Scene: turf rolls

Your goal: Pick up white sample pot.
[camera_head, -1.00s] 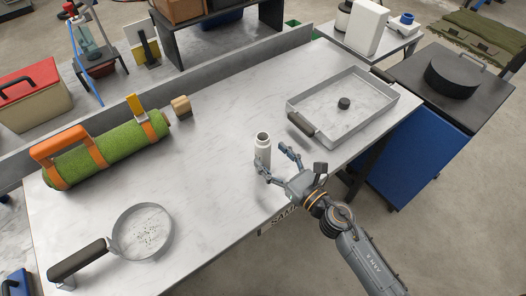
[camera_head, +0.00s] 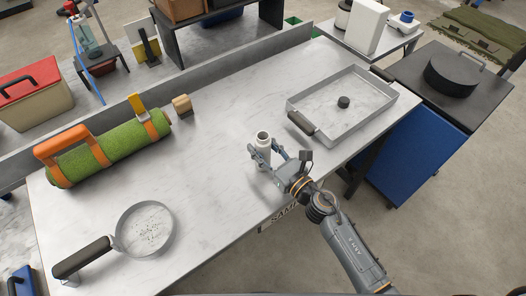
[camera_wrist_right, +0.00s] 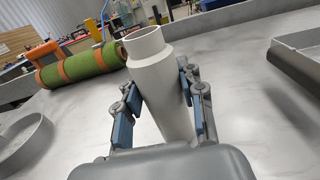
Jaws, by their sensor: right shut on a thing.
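The white sample pot (camera_head: 263,139) stands upright on the pale worktop near its front edge, its round mouth open at the top. My right gripper (camera_head: 266,157) is around the pot, one finger on each side, and shut on it. In the right wrist view the pot (camera_wrist_right: 160,85) sits between the blue-padded fingers of the right gripper (camera_wrist_right: 158,108), and its narrower neck rises above them. The lower part of the pot is partly hidden by the gripper. My left gripper is not in view.
A grey tray (camera_head: 375,118) with a small dark puck (camera_head: 343,102) lies to the right. A green turf roll (camera_head: 105,150) with orange straps lies at the left. A round sieve-like pan (camera_head: 145,229) lies at front left. The worktop's middle is clear.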

